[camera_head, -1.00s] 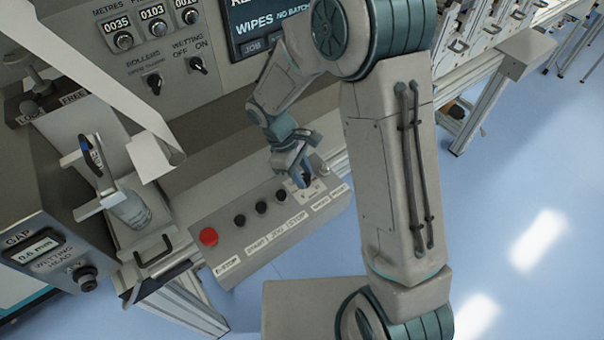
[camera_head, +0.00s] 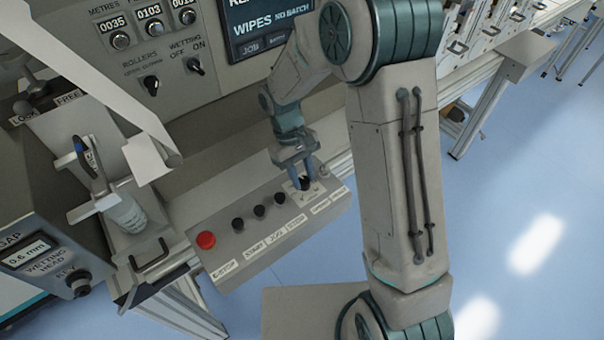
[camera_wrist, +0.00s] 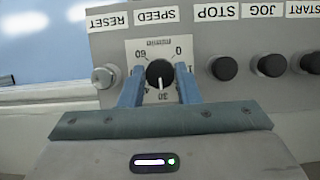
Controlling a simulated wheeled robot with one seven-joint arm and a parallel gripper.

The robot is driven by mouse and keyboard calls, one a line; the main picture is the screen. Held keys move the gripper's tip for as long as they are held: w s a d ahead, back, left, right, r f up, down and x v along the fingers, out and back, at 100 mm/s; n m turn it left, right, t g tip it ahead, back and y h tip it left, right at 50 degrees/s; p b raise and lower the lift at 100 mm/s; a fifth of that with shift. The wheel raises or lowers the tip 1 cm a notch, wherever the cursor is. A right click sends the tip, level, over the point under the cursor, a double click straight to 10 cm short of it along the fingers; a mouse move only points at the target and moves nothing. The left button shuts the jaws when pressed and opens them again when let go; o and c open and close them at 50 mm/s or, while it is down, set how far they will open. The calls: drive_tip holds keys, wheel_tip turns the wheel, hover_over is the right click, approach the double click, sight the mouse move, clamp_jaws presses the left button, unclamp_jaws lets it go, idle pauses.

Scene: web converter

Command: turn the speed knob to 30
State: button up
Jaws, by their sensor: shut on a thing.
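The black speed knob (camera_wrist: 160,74) sits on a white dial plate on the control box (camera_head: 235,262). The wrist view shows it upside down, with 0 at upper right, 60 at upper left and 30 below the knob. The knob's white pointer line points down at the 30 mark, as near as I can tell. My gripper (camera_wrist: 160,88) has its two blue fingers on either side of the knob and is shut on it. In the head view, my gripper (camera_head: 302,182) is at the right end of the box, partly hiding the knob.
Left of the knob in the head view are several black buttons and a red button (camera_head: 206,240). The silver reset button (camera_wrist: 104,76) is close beside my finger in the wrist view. A display panel (camera_head: 262,25) stands behind my arm.

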drive_tip(key=o, duration=1)
drive_tip(key=shift+c, duration=0.2)
drive_tip(key=b+v, duration=0.1)
drive_tip(key=v, duration=1.3)
drive_tip(key=shift+s, duration=0.1)
drive_tip(key=s+d+r+m+t+y, duration=0.2)
drive_tip(key=s+d+r+m+t, duration=0.2)
drive_tip(key=s+d, duration=1.1)
drive_tip(key=s+m+t, duration=0.2)
drive_tip(key=t, duration=0.1)
drive_tip(key=shift+s+d+m+y, duration=0.25)
drive_tip(key=shift+s+m+y, duration=0.05)
drive_tip(key=shift+m, duration=0.1)
